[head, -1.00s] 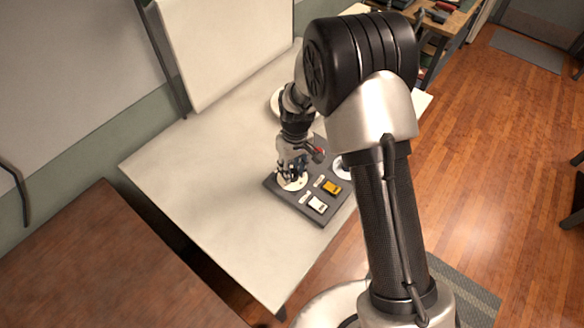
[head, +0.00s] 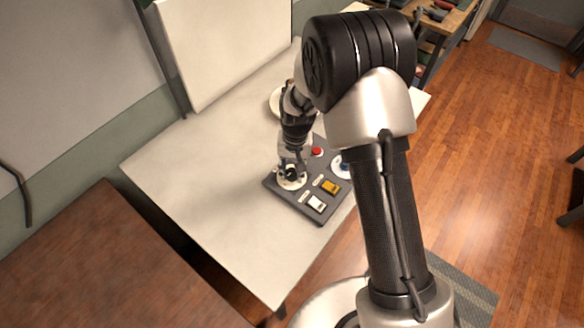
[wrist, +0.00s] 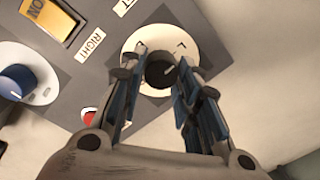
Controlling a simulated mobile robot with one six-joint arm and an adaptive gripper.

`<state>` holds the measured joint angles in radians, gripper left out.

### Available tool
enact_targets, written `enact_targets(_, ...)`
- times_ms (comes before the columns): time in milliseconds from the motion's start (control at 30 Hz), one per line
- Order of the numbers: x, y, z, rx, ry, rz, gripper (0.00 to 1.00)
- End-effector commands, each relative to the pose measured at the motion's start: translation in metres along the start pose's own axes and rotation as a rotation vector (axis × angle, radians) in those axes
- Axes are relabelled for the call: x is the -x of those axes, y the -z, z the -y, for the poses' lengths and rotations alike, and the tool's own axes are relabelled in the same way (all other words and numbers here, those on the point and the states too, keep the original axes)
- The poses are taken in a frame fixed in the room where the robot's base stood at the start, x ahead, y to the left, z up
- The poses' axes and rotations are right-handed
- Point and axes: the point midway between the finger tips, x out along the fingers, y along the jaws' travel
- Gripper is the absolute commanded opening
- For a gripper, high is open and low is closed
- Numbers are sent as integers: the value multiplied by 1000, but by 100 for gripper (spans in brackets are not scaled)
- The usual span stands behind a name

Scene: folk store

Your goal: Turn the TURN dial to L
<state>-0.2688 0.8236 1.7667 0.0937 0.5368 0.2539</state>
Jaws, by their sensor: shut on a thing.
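The dark control panel (head: 283,192) lies on the pale table. A black round dial (wrist: 160,70) with a short white pointer line sits on a white disc (wrist: 148,38) at one corner of the panel. The pointer slants towards the upper right in the wrist view. My gripper (wrist: 161,67) comes down over this dial and is shut on it, one finger on each side. In the head view my gripper (head: 290,170) partly hides the dial. Small marks show on the disc, but I cannot read an L or the word TURN.
A yellow switch (head: 330,187), a white switch (head: 316,203), a red button (head: 317,152) and a blue knob (wrist: 16,82) share the panel. A label reading RIGHT (wrist: 91,44) is near the disc. The table's left side is clear.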

Motion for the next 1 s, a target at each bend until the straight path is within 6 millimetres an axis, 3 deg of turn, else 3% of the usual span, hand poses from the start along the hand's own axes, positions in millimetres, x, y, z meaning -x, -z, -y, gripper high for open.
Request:
enact_targets(433, 0, 0, 0, -10, 0, -2, 6)
enact_targets(467, 0, 0, 0, -10, 0, -2, 31)
enact_targets(500, 0, 0, 0, -10, 0, -2, 33)
enact_targets(767, 0, 0, 0, -10, 0, -1, 50)
enact_targets(1000, 0, 0, 0, -10, 0, -1, 50)
